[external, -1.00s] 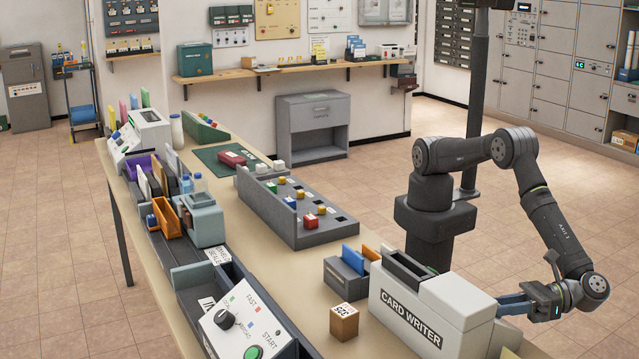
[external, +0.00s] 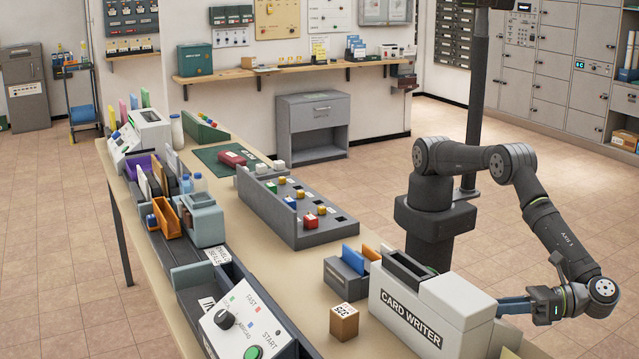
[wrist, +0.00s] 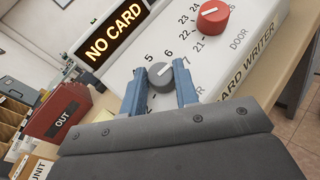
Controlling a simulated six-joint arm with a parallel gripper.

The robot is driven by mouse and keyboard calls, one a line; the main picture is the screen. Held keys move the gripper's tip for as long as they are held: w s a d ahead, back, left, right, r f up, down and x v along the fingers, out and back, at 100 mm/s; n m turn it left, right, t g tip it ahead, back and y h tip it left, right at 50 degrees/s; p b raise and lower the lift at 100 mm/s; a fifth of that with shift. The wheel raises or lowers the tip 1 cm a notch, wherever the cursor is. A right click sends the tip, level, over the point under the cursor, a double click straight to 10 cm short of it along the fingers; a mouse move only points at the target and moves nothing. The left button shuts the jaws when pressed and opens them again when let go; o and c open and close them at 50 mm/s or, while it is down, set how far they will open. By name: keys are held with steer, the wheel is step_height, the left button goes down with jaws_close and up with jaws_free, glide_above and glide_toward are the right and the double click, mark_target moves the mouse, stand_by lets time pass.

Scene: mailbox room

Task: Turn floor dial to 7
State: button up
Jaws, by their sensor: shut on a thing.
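The grey dial (wrist: 160,76) is on the sloped white face of the card writer (wrist: 215,72) in the wrist view. Numbers 5, 6 and 7 show around its far side. Its white pointer line slants up and right, toward about 6 or 7; I cannot tell which exactly. My gripper (wrist: 159,82) has its two blue fingers shut on the dial, one on each side. The lower numbers and the dial's label are partly hidden by the fingers. In the external view, my gripper (external: 513,305) reaches the card writer (external: 440,305) from the right; the dial is hidden there.
A red dial (wrist: 212,17) marked DOOR, with numbers 21 to 24, sits near the grey dial. A lit NO CARD display (wrist: 112,31) is on the left. A wooden SCC block (external: 344,322) and a card holder (external: 345,278) stand beside the card writer on the table.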

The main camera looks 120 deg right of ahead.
steer(key=o, duration=1)
steer(key=shift+c, duration=0.2)
steer(key=v, duration=0.7)
steer(key=shift+s, duration=0.25)
steer(key=shift+a, duration=0.1)
steer(key=x, duration=0.7)
steer(key=shift+w, duration=0.3)
steer(key=shift+n, duration=0.3)
